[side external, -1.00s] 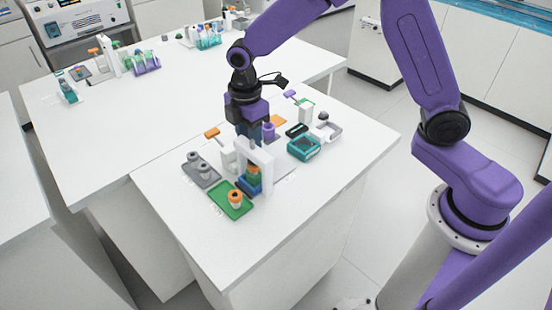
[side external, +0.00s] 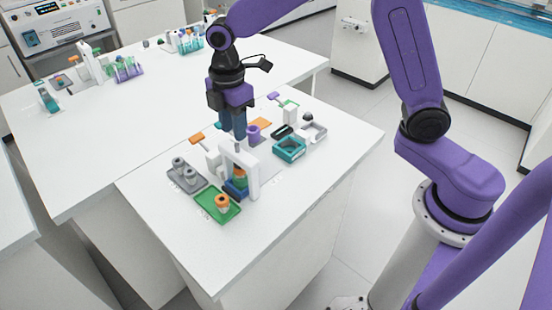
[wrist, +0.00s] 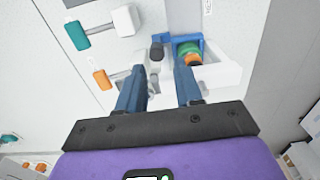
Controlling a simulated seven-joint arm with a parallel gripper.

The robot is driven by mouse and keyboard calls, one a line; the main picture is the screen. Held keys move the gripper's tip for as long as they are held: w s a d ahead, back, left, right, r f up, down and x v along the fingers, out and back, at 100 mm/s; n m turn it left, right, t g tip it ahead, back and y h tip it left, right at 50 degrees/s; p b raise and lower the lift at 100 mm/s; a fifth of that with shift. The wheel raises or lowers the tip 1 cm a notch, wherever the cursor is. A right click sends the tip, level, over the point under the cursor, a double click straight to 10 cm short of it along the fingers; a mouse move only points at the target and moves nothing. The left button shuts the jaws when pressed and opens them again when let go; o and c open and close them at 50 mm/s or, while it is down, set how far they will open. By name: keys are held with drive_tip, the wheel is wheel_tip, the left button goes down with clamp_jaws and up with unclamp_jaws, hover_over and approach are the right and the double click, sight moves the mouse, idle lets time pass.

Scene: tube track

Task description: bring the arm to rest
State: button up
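My gripper (side external: 234,137) hangs fingers-down above the front bench, just behind a white arch-shaped frame (side external: 253,178). In the wrist view its two blue fingers (wrist: 158,84) are apart, with nothing held between them. A tube with orange and green bands (side external: 240,176) stands in a blue holder (side external: 234,189) under the frame. In the wrist view the tube (wrist: 190,52) lies beyond the right fingertip. A grey knob (wrist: 157,52) shows beyond the gap between the fingers; I cannot tell how far below it is.
A green tray (side external: 226,213) with an orange-topped piece and a grey tray (side external: 180,178) with grey pieces lie at the front left. A teal box (side external: 289,150) and a purple cup (side external: 253,134) stand to the right.

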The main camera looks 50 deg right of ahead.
drive_tip(key=s+d+m, duration=0.1)
drive_tip(key=s+d, duration=0.3)
drive_tip(key=s, duration=0.5)
drive_tip(key=s+d+r+m, duration=0.1)
drive_tip(key=s+d, duration=0.3)
drive_tip(key=s, duration=0.6)
drive_tip(key=s+d+r+m, duration=0.1)
drive_tip(key=s+d+m, duration=0.2)
drive_tip(key=s, duration=0.6)
drive_tip(key=shift+s+d+r, duration=0.2)
drive_tip(key=shift+d+r, duration=0.05)
drive_tip(key=shift+d, duration=0.35)
